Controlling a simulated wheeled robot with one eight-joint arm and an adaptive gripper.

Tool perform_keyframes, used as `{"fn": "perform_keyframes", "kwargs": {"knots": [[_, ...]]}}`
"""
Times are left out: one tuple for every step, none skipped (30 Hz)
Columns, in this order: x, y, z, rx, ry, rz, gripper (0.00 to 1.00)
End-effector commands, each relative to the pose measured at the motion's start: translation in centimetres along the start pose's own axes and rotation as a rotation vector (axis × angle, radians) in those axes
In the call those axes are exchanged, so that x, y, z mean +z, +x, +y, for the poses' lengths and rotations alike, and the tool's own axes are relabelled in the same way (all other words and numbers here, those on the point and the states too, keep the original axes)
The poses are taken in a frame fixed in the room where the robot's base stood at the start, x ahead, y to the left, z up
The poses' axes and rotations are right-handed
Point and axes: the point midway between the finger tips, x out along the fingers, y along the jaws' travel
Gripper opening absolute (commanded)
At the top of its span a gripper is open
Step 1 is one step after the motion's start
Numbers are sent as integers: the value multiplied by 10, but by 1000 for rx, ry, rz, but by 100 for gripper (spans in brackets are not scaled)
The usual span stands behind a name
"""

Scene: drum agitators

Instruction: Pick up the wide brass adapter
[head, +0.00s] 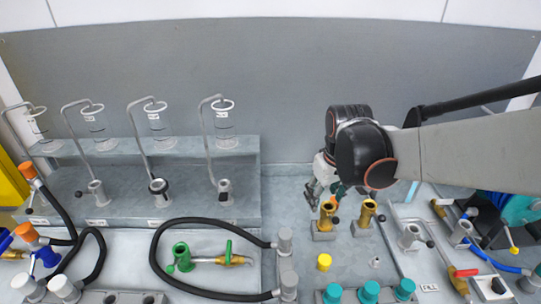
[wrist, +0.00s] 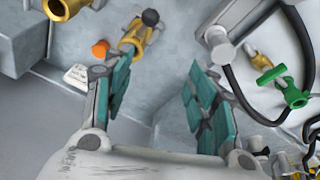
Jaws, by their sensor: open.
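Two upright brass fittings stand on small grey blocks in the head view, a left one (head: 326,214) and a right one with a flared mouth (head: 367,210). I cannot tell for sure which is the wide brass adapter. My gripper (head: 318,192) is just behind the left fitting, pointing down. In the wrist view my gripper (wrist: 162,70) is open, with teal pads apart and nothing between them. A brass fitting (wrist: 133,38) with a dark knob lies beyond the left pad's tip. Another brass fitting with a round open mouth (wrist: 64,6) is cut off at the upper left.
A yellow cap (head: 324,262) and teal caps (head: 370,292) stand in front. A black hose (head: 158,245) loops around a green-handled valve (head: 181,256) to the left. A rack with glass vessels (head: 226,120) is at the back left. Valves and pipes crowd the right.

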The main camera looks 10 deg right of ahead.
Motion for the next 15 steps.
{"fn": "perform_keyframes", "kwargs": {"knots": [[-11, -4, 9, -6, -9, -28, 52], [-15, -1, 13, -11, -16, -45, 52], [-19, 2, 18, -17, -26, -66, 52], [-22, 5, 21, -22, -32, -83, 52], [-25, 8, 25, -27, -39, -97, 52], [-27, 12, 29, -34, -47, -117, 52], [-30, 14, 32, -38, -53, -129, 52], [-31, 17, 35, -43, -59, -142, 52], [-33, 21, 38, -49, -65, -156, 52], [-33, 24, 40, -54, -70, -167, 52], [-34, 26, 42, -57, -74, -175, 52], [-35, 30, 45, -61, -77, -185, 52], [-35, 31, 46, -65, -80, -192, 52], [-35, 33, 47, -67, -83, -197, 52], [-36, 35, 48, -69, -86, -202, 52]]}}
